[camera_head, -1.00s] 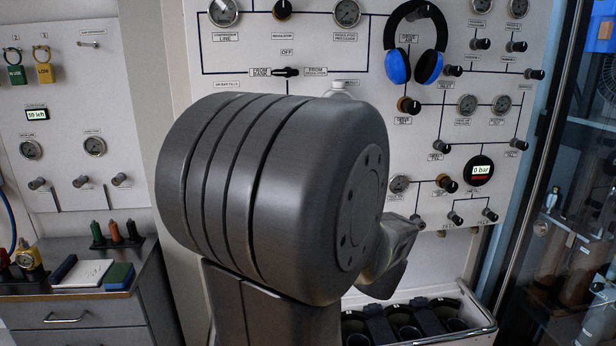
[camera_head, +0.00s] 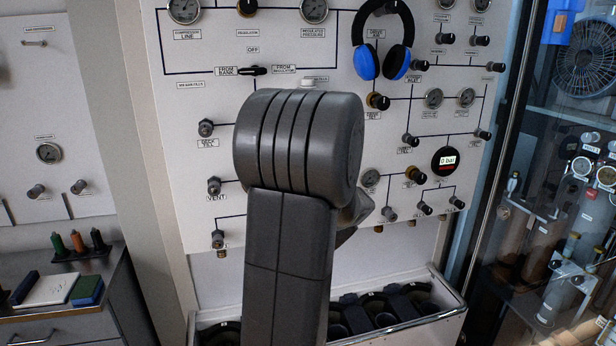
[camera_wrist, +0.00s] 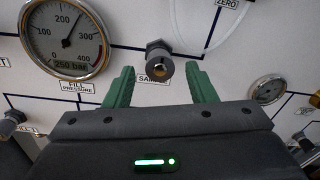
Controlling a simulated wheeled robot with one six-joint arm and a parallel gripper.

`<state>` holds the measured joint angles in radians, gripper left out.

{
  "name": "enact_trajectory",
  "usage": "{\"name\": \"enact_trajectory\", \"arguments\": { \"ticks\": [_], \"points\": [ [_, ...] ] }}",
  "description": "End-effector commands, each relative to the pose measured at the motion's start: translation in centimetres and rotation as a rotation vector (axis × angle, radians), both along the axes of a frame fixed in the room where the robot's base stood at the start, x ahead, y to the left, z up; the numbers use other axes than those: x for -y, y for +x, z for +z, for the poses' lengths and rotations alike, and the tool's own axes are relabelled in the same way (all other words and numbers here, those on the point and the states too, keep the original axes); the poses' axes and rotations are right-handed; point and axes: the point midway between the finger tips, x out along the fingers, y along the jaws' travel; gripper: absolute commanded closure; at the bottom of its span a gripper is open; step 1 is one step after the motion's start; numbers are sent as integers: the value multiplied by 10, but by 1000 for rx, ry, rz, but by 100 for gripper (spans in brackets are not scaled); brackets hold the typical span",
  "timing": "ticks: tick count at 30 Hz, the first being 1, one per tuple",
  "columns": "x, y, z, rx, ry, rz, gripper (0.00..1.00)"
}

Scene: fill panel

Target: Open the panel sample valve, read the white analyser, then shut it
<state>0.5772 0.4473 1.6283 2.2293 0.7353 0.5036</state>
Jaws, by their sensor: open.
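The sample valve (camera_wrist: 159,60) is a dark knob with a brass-coloured centre on the white panel, above a partly hidden label that starts "SAM". In the wrist view my gripper (camera_wrist: 160,78) is open, with one green finger on each side of the knob. The fingers look apart from it; I cannot tell how deep they reach. In the head view my arm hides the valve and the fingers. I cannot make out the white analyser for certain; a pale rounded thing (camera_head: 309,83) shows just above my arm.
A fill pressure gauge (camera_wrist: 68,38) is left of the valve and a smaller gauge (camera_wrist: 268,91) right. A "ZERO" label (camera_wrist: 228,3) is above right. Blue-and-black headphones (camera_head: 366,60) hang on the panel. A round 0 bar display (camera_head: 445,160) is right of my arm. A bin (camera_head: 400,328) stands below.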

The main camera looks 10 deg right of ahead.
Motion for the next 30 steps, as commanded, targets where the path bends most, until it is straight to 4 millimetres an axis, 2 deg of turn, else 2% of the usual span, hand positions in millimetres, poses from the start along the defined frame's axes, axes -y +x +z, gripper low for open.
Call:
{"name": "enact_trajectory", "arguments": {
  "ticks": [3, 7, 19, 24, 26, 30],
  "points": [
    [0, 17, 1, -1, 0, 1, 49],
    [0, 28, 0, -1, 0, 1, 49],
    [1, 34, 0, -1, -1, 0, 49],
    [0, 33, 0, -1, -1, 0, 83],
    [0, 33, 0, -1, -1, 0, 93],
    [0, 33, -1, 0, -3, 0, 93]
  ]
}}
